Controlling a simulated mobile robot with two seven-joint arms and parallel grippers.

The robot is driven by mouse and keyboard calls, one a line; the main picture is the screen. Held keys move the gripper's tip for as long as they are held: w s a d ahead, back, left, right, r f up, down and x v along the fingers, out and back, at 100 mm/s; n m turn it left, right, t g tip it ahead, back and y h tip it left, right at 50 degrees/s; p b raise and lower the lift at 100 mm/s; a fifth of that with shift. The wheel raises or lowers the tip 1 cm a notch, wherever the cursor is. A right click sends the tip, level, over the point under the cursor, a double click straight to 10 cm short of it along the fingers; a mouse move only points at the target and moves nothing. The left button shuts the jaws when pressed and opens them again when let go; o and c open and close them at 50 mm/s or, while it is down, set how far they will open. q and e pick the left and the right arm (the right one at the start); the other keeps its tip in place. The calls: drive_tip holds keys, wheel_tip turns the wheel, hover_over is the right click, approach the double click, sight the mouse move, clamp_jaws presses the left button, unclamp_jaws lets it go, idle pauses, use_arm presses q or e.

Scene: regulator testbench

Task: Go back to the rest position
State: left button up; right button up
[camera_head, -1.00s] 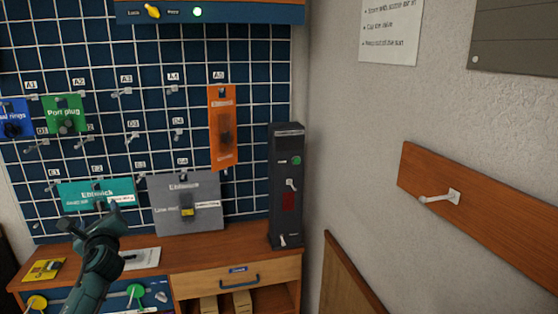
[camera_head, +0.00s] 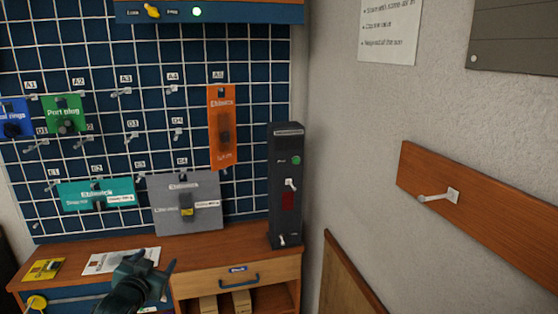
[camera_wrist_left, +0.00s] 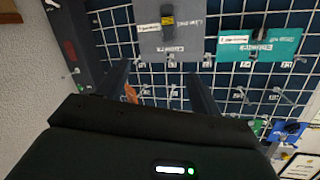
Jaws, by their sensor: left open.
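My left gripper (camera_head: 150,266) is low in the head view, in front of the workbench edge and beside a white paper sheet (camera_head: 105,261). Its jaws are open and I see nothing between them. In the left wrist view the two fingers (camera_wrist_left: 158,88) stand apart, with the wall grid behind them and the picture upside down. My right gripper is in neither view.
A wire grid board (camera_head: 120,130) carries a teal pack (camera_head: 80,194), a grey pack (camera_head: 180,215), an orange pack (camera_head: 221,145) and a green pack (camera_head: 63,112). A dark upright device (camera_head: 287,170) stands on the workbench (camera_head: 230,247). A wall rail (camera_head: 500,215) is at the right.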

use_arm(q)
drive_tip(key=s+d+f+g+h, duration=0.1)
drive_tip(key=s+d+f+g, duration=0.1)
drive_tip(key=s+d+f, duration=0.45)
drive_tip(key=s+d+f+g+h, duration=0.15)
drive_tip(key=s+d+f, duration=0.25)
drive_tip(key=s+f, duration=0.5)
drive_tip(key=s+d+g, duration=0.1)
drive_tip(key=s+d, duration=0.2)
drive_tip(key=s, duration=0.6)
drive_tip(key=s+d+f+g+h, duration=0.1)
drive_tip(key=s+d, duration=0.1)
drive_tip(key=s, duration=0.7)
drive_tip(key=shift+s+d+f, duration=0.25)
drive_tip(key=shift+s+d, duration=0.05)
drive_tip(key=shift+d, duration=0.1)
drive_tip(key=shift+h, duration=0.25)
